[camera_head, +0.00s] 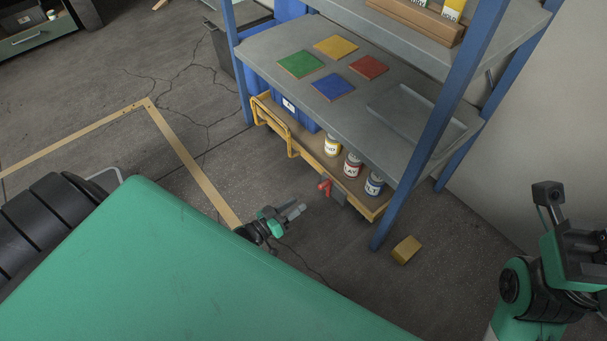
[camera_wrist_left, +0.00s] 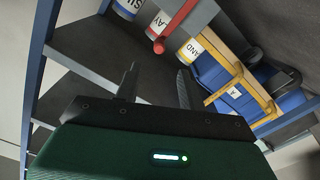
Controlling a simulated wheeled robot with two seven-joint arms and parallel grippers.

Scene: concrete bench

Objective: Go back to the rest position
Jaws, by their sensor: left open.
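My left gripper (camera_head: 296,212) is low over the floor in front of the shelf's lowest level in the head view. In the left wrist view its two dark fingers (camera_wrist_left: 157,88) are apart with nothing between them. My right arm (camera_head: 535,285) stands at the right edge of the head view, and its jaws cannot be made out. A red handle (camera_head: 324,187) on a grey block is just beyond the left gripper; the red handle also shows in the left wrist view (camera_wrist_left: 176,22).
A blue-posted shelf (camera_head: 388,180) bears four coloured squares and a grey tray (camera_head: 412,112). Below, a yellow-edged drawer (camera_head: 310,150) holds labelled cans (camera_head: 352,165) and a blue bin (camera_head: 297,112). A yellow block (camera_head: 406,250) lies on the floor. Open floor (camera_head: 180,75) lies left.

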